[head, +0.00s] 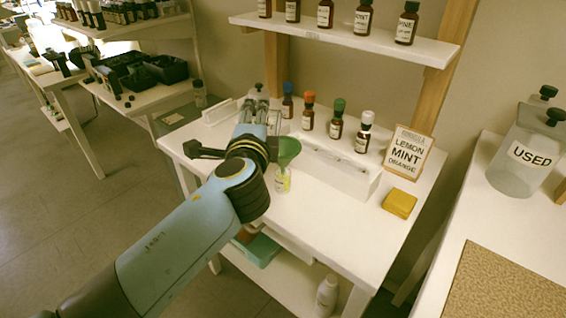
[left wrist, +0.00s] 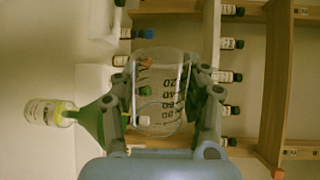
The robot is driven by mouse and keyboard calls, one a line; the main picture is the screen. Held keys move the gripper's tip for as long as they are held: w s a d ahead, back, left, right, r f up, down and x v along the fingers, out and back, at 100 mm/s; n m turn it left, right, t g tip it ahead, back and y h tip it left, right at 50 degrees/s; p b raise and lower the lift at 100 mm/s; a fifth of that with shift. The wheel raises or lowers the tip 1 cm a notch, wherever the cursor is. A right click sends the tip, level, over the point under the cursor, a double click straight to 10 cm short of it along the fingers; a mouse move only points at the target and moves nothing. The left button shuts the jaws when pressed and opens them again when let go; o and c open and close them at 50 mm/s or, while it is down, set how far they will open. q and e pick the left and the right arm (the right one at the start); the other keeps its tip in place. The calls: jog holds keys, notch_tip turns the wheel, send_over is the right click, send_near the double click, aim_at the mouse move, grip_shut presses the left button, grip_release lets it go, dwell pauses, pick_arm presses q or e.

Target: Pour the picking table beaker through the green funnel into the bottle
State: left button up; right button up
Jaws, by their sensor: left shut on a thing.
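My left gripper (head: 260,103) is shut on a clear glass beaker (left wrist: 160,95) with dark volume marks, seen between the fingers in the left wrist view. In the head view the gripper and arm mostly hide the beaker. The green funnel (head: 288,149) sits in the neck of a small clear bottle (head: 283,180) with a yellowish label, on the white table just right of my wrist. The left wrist view also shows the funnel (left wrist: 91,120) and bottle (left wrist: 45,112), beside the beaker. I cannot tell whether liquid is in the beaker. My right gripper is not in view.
Several brown bottles with coloured caps (head: 336,120) stand behind a white tray (head: 345,178). A sign (head: 408,152) and a yellow sponge (head: 399,203) are at the right. A shelf (head: 350,40) of bottles hangs above. The table's front right is clear.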

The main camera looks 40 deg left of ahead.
pick_arm(q)
jog(key=shift+s+a+n+h, duration=0.1)
jog(key=shift+a+n+h, duration=0.1)
jog(key=shift+n, duration=0.35)
jog(key=shift+s+a+n+h, duration=0.1)
jog(key=shift+n+h, duration=0.1)
jog(key=shift+n, duration=0.35)
jog(key=n, duration=0.1)
jog(key=n+b, duration=0.1)
jog(key=a+f+n+h+b, duration=0.1)
jog(key=n, duration=0.1)
jog(key=shift+s, duration=0.15)
jog(key=shift+n+b, duration=0.3)
jog(key=shift+n, duration=0.1)
jog(key=shift+r, duration=0.15)
jog(key=f+n+b, duration=0.1)
jog(key=b, duration=0.1)
jog(key=a+f+n+h+b, duration=0.1)
jog(key=f+n+b, duration=0.1)
jog(key=s+a+f+n+b, duration=0.1)
jog(key=b, duration=0.2)
jog(key=shift+f+n+t+h, duration=0.25)
jog(key=shift+n+t+h, duration=0.05)
jog(key=shift+n, duration=0.1)
